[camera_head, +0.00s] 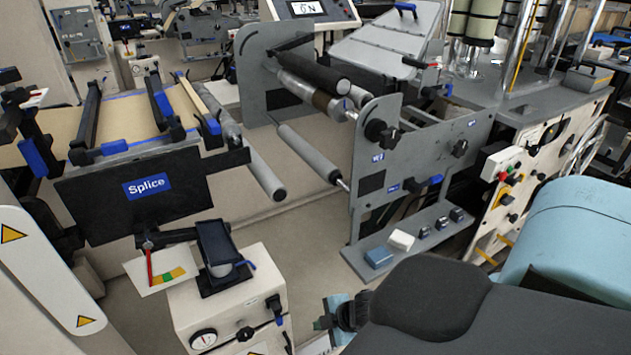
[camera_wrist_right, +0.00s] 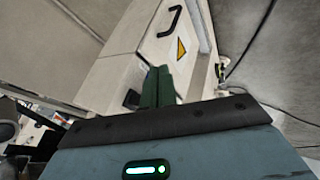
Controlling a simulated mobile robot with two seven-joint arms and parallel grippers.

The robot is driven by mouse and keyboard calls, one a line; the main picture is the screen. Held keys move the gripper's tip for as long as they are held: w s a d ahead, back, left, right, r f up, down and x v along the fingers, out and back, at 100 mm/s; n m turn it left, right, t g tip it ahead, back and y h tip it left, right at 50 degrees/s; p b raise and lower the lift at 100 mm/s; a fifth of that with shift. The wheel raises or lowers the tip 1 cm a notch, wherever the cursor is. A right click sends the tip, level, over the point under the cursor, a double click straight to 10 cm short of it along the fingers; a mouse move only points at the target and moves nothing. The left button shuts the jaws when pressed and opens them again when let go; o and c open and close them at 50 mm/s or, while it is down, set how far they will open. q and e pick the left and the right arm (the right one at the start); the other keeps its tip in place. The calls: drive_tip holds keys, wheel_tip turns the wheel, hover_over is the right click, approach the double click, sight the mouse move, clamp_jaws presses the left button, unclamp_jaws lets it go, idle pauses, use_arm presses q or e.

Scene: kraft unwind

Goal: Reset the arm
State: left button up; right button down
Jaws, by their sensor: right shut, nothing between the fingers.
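My right arm comes in at the lower right of the head view, dark grey and light blue. My right gripper (camera_head: 322,322) shows small at the bottom middle, beside the white box with the gauge. In the right wrist view its dark green fingers (camera_wrist_right: 158,84) are together with nothing between them, in front of a white cabinet (camera_wrist_right: 135,50). My left gripper is in neither view.
The Splice table (camera_head: 105,195) stands at left, with the white gauge box (camera_head: 222,308) below it. The grey roller frame (camera_head: 368,165) fills the middle, with small blocks on its foot shelf (camera_head: 375,250). A control panel (camera_head: 540,160) stands at right. Some floor (camera_head: 312,262) is clear between.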

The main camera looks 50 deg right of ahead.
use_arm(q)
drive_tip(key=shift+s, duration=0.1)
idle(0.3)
use_arm(e)
drive_tip(key=s+a+r+m+y+p, duration=0.25)
drive_tip(key=s+a+m+p, duration=0.2)
drive_tip(key=s+a, duration=0.9)
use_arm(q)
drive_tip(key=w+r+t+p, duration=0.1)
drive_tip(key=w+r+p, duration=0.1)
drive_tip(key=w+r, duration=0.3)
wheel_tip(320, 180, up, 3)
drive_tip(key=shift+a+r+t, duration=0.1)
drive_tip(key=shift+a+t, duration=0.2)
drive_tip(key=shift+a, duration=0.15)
use_arm(e)
drive_tip(key=s+a+r+m+t+h, duration=0.1)
drive_tip(key=s+a+r+m+h, duration=0.1)
drive_tip(key=s+r+m, duration=0.3)
drive_tip(key=s, duration=0.3)
drive_tip(key=shift+s+a+r+t+h, duration=0.2)
drive_tip(key=shift+s+t+h, duration=0.1)
drive_tip(key=shift+h, duration=0.05)
drive_tip(key=shift+m, duration=0.25)
